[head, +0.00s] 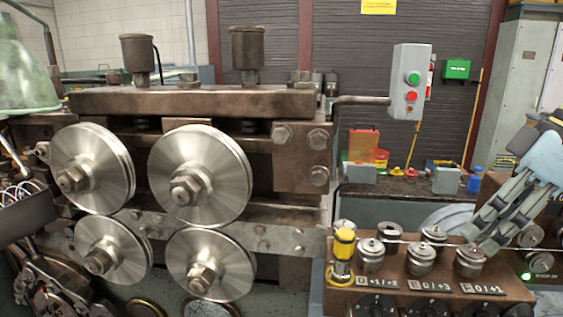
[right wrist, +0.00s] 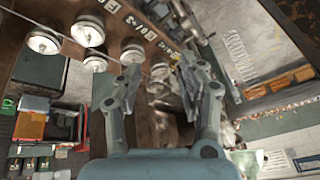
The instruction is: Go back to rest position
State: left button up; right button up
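My right gripper (head: 492,222) comes in from the right edge of the head view. Its fingers are above the brown block (head: 428,290) that carries several metal rollers (head: 420,258). In the right wrist view the two fingers of this gripper (right wrist: 160,88) stand apart, with nothing visible held between them. The block and its rollers (right wrist: 88,32) lie beyond the fingertips there. My left gripper does not show in either view.
The coiler's large metal wheels (head: 200,172) fill the left and middle. A grey control box (head: 410,82) with green and red buttons stands on an arm. A yellow-topped part (head: 344,245) stands at the block's left end. A bench (head: 400,186) with small items lies behind.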

jog(key=s+a+f+m+t+h, duration=0.1)
jog(key=s+a+f+m+h, duration=0.3)
jog(key=s+f, duration=0.85)
jog(key=s+d+f+m+h, duration=0.1)
jog(key=s+f+m, duration=0.2)
jog(key=s+f, duration=0.15)
jog(key=s+d+f+b, duration=0.1)
jog(key=f+b, duration=0.2)
jog(key=f, duration=1)
jog(key=s+d+f+g+b, duration=0.1)
jog(key=f+b, duration=0.3)
jog(key=f, duration=0.8)
jog(key=s+d+f+b, duration=0.1)
jog(key=s+f+b, duration=0.15)
jog(key=f, duration=1.05)
pick_arm(q)
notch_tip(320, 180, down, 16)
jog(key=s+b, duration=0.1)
jog(key=b, duration=0.5)
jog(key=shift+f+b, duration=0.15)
jog(key=shift+b, duration=0.15)
pick_arm(e)
jog(key=s+f+g, duration=0.1)
jog(key=s+f, duration=1.5)
jog(key=f, duration=0.3)
jog(key=shift+s+d+f+g, duration=0.2)
jog(key=shift+d+f+g, duration=0.1)
jog(key=shift+d+f, duration=0.1)
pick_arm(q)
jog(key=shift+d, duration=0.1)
